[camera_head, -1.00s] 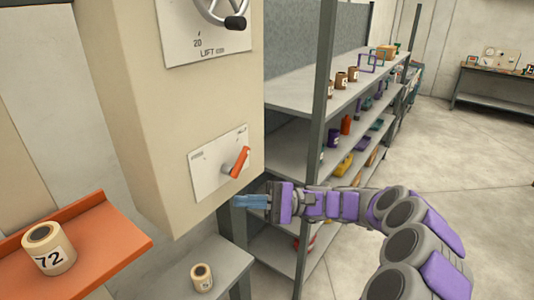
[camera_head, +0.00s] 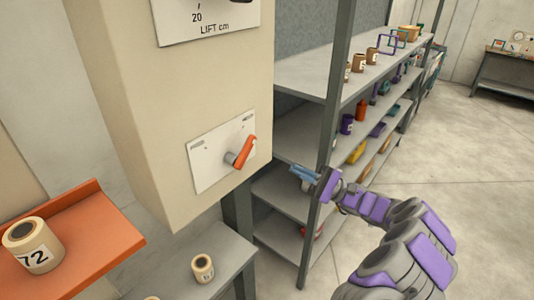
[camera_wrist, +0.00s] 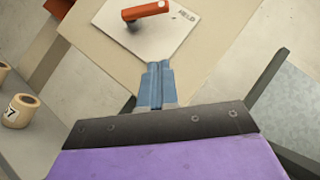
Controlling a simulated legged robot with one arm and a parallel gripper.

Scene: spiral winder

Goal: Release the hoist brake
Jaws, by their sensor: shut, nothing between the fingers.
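The hoist brake lever (camera_head: 241,153) is an orange handle on a grey pivot, on a white plate (camera_head: 212,168) low on the beige machine housing (camera_head: 190,70). In the head view the handle slants up to the right. In the wrist view the orange lever (camera_wrist: 146,11) shows at the top, beside plate lettering that reads "HELD". My gripper (camera_head: 297,171) is right of and below the lever, apart from it. Its blue fingers (camera_wrist: 157,70) are closed together and empty, with their tips below the plate in the wrist view.
An orange tray (camera_head: 85,235) holding a roll marked 72 (camera_head: 32,245) juts out at left. A grey bench (camera_head: 222,262) with a small roll (camera_head: 202,267) stands below the housing. A shelf rack post (camera_head: 328,150) is close behind my gripper. Open floor lies at right.

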